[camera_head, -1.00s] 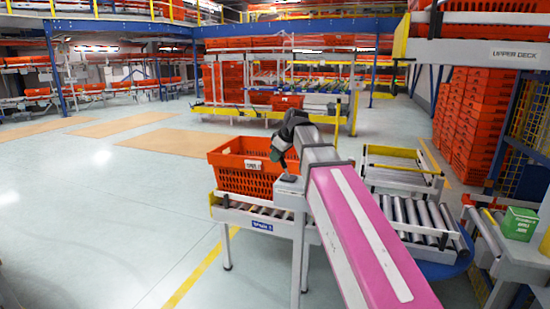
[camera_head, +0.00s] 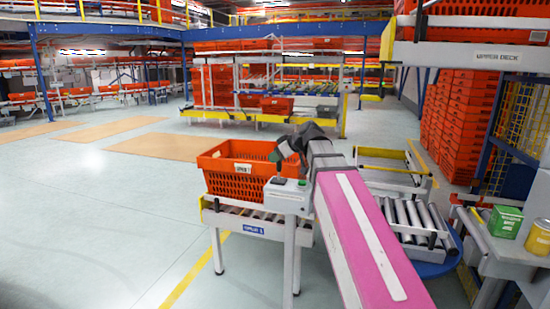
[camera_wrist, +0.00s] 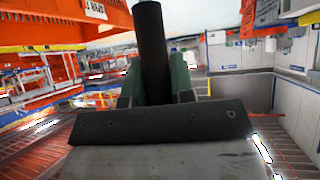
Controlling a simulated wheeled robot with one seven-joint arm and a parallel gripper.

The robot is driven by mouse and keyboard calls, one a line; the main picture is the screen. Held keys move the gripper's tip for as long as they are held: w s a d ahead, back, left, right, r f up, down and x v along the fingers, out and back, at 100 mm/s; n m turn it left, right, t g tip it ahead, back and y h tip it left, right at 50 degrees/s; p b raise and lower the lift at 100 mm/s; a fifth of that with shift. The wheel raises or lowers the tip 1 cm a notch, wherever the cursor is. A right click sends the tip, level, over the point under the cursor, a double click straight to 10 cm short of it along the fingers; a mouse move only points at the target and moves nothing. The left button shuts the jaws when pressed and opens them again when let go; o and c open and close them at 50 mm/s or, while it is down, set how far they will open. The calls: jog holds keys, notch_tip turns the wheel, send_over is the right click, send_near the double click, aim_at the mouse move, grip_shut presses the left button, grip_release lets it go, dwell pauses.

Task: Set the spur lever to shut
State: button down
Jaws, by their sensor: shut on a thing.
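The spur lever's grey box (camera_head: 288,194) stands on a post at the front corner of the roller spur. A dark lever handle (camera_head: 278,170) rises from its top. My gripper (camera_head: 284,153) is at the upper part of this handle, reaching over from the right. In the wrist view, the handle is a thick dark cylinder (camera_wrist: 151,45) between the green fingers of my gripper (camera_wrist: 157,82), which is shut on it. The lever's foot and any position marks cannot be read.
An orange tote (camera_head: 228,172) sits on the spur rollers just left of the lever box. More rollers (camera_head: 410,215) lie right of my arm. A green box (camera_head: 504,221) and a yellow can (camera_head: 540,238) stand on the right bench. The floor at left is clear.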

jog(key=c, duration=1)
grip_release()
jog(key=shift+o, duration=0.2)
jog(key=v, duration=1)
jog(key=shift+s+d+r, duration=0.2)
jog(key=shift+d+r, duration=0.05)
